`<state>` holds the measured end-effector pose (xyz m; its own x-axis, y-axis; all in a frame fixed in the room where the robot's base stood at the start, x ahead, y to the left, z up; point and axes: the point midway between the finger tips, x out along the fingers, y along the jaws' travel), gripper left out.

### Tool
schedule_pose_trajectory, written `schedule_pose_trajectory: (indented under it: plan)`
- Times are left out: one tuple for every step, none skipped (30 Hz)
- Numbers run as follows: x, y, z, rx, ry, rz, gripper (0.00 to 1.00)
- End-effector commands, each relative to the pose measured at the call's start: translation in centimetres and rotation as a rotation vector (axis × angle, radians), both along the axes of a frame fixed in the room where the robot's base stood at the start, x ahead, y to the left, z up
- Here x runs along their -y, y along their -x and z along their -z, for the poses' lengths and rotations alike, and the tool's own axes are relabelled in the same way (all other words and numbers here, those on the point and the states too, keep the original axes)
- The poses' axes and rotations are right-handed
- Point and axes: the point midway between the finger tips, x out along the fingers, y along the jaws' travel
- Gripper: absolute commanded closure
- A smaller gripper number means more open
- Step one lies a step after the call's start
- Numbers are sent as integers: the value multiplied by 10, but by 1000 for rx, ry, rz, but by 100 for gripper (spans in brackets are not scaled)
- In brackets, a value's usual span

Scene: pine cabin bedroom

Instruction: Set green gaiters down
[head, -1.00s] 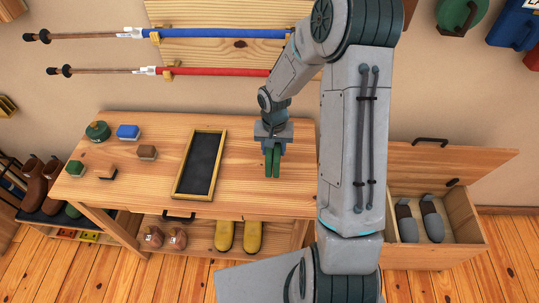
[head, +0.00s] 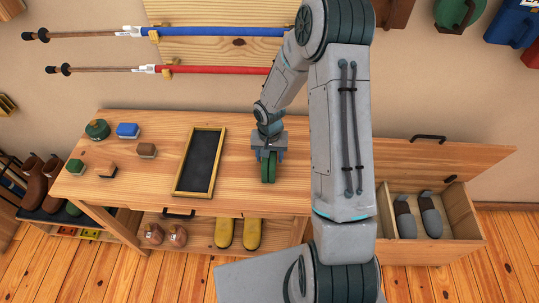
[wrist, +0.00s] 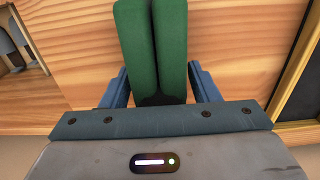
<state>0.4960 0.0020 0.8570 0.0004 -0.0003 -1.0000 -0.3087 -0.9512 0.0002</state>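The green gaiters (head: 268,170) are a pair of long dark green rolls side by side, over the workbench right of the framed black board. My gripper (head: 268,153) is above the bench and shut on them. In the wrist view the gaiters (wrist: 152,40) stick out between the two blue fingers of my gripper (wrist: 158,82), one finger on each side. I cannot tell whether their lower ends touch the bench top (head: 230,180).
The framed black board (head: 200,162) lies left of the gaiters. Several brushes and a green tin (head: 97,130) are at the bench's left end. Yellow shoes (head: 252,233) sit on the shelf below. An open drawer (head: 462,215) with grey slippers is at right.

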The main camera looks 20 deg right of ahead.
Motion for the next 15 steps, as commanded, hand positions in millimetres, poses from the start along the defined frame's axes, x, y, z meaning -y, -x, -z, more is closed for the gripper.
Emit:
schedule_pose_trajectory:
  plan:
    - [0,0,0,0,0,0,36]
    - [0,0,0,0,0,0,36]
    - [0,0,0,0,0,0,36]
    - [0,0,0,0,0,0,36]
    - [0,0,0,0,0,0,36]
    - [0,0,-1,0,0,0,36]
    - [0,0,-1,0,0,0,36]
    - [0,0,-1,0,0,0,36]
    - [0,0,-1,0,0,0,36]
    - [0,0,-2,0,0,0,36]
    - [0,0,-3,0,0,0,36]
    - [0,0,-5,0,0,0,36]
    - [0,0,-6,1,0,1,36]
    - [0,-1,-8,3,0,1,36]
    - [0,-1,-13,4,0,0,36]
